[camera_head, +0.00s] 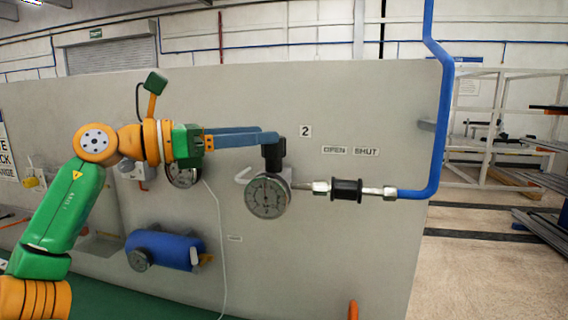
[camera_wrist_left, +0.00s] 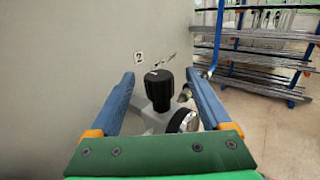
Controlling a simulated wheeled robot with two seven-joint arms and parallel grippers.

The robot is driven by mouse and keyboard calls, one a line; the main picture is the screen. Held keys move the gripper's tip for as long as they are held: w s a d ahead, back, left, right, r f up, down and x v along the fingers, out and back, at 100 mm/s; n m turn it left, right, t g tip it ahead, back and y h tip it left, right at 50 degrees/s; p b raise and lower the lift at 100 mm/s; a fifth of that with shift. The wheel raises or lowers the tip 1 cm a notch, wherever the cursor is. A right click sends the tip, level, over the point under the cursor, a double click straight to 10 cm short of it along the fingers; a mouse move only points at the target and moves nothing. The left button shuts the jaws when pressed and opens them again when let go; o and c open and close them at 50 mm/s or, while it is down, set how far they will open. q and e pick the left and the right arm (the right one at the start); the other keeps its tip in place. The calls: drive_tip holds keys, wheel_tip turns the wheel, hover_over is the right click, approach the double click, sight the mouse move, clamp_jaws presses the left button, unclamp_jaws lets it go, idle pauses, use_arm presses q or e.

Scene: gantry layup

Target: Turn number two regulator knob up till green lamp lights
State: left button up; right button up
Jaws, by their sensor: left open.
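The black number two regulator knob (camera_head: 274,158) stands upright above a round dial gauge (camera_head: 266,196) on the grey panel, below the "2" label (camera_head: 305,131). My left gripper (camera_head: 268,137) reaches in from the left at the knob's top, which its finger partly hides. In the left wrist view the knob (camera_wrist_left: 159,88) sits between the two blue fingers (camera_wrist_left: 160,76), with a gap on both sides. The gauge (camera_wrist_left: 182,121) shows beside it, partly hidden by the right finger. I cannot make out a green lamp. My right gripper is out of view.
A pipe fitting with a black sleeve (camera_head: 346,190) runs right from the gauge to a blue pipe (camera_head: 436,130). Another gauge (camera_head: 184,174) is partly behind my left arm. A blue cylinder (camera_head: 165,249) sits lower left. A white cord (camera_head: 219,240) hangs down the panel (camera_head: 340,250).

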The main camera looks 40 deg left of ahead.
use_arm(q)
drive_tip(key=shift+d+f+b, duration=0.15)
drive_tip(key=shift+f+b, duration=0.25)
drive_tip(key=shift+f, duration=0.45)
drive_tip(key=p+x, duration=0.6)
drive_tip(key=x, duration=0.1)
drive_tip(key=shift+a+r, duration=0.2)
drive_tip(key=shift+a, duration=0.05)
drive_tip(key=shift+f, duration=0.2)
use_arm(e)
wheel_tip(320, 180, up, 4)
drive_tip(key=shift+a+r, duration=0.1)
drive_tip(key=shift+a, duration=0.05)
use_arm(q)
clamp_jaws()
drive_tip(key=shift+r+m+g+h+p, duration=0.4)
drive_tip(key=shift+h+p, duration=0.3)
drive_tip(key=shift+p, duration=0.45)
drive_tip(key=shift+f+h, duration=0.1)
drive_tip(key=shift+h, duration=0.2)
drive_tip(key=shift+d+f+m, duration=0.1)
drive_tip(key=shift+f+m, duration=0.15)
drive_tip(key=shift+m, duration=0.05)
unclamp_jaws()
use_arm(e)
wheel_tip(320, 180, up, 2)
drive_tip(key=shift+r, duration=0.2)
